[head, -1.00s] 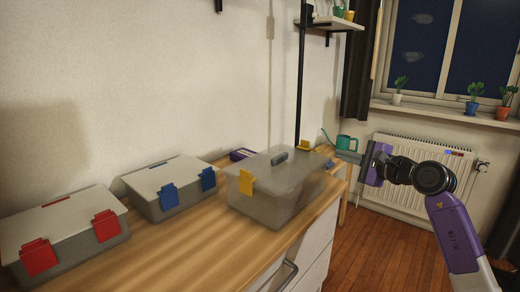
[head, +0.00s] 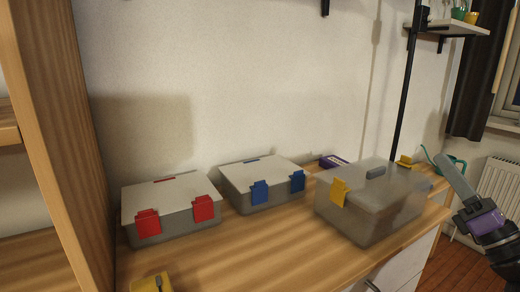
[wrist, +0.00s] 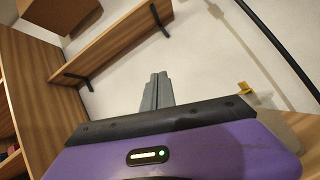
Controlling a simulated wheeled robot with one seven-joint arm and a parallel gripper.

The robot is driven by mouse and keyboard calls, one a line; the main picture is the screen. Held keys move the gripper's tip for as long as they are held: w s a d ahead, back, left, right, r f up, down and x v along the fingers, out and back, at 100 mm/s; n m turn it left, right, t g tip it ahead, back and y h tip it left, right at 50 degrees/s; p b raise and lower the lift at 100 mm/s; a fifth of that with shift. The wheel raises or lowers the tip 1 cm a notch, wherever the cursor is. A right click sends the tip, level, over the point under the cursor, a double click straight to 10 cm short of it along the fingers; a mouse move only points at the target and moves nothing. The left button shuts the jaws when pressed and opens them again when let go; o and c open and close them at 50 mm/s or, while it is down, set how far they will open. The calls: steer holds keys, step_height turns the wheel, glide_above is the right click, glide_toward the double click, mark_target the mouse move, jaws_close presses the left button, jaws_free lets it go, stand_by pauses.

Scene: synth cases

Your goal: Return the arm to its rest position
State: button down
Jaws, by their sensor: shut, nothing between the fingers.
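My gripper (head: 448,162) is at the right edge of the head view, beside the right end of the grey box with yellow latches, pointing up and to the left. In the wrist view its two grey fingers (wrist: 158,77) lie together with nothing between them, against a background of bare wall. Only the purple wrist and a dark joint of my arm show behind it in the head view.
The wooden counter (head: 290,245) holds a red-latched box (head: 170,203), a blue-latched box (head: 262,178) and the yellow-latched box (head: 365,205). A wooden cabinet side (head: 60,140) stands left.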

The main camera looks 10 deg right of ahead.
steer(key=s+a+f+m+g+h, duration=0.2)
steer(key=s+a+f+m+h, duration=0.6)
steer(key=m, duration=0.9)
steer(key=s+a+f+m+g+h, duration=0.1)
steer(key=s+a+f+m+h, duration=0.35)
steer(key=s+f+m, duration=0.95)
steer(key=s+a+f+m+g+y, duration=0.1)
steer(key=s+a+f+g+y, duration=0.3)
steer(key=s, duration=0.4)
steer(key=s+a+f+m+g+y, duration=0.25)
steer(key=s+a+f, duration=0.35)
steer(key=s, duration=0.3)
step_height(320, 180, up, 19)
steer(key=p, duration=1.8)
steer(key=shift+w+a+n+y+p, duration=0.15)
steer(key=shift+n+y+p, duration=0.2)
steer(key=shift+n+y, duration=0.1)
steer(key=shift+r, duration=0.1)
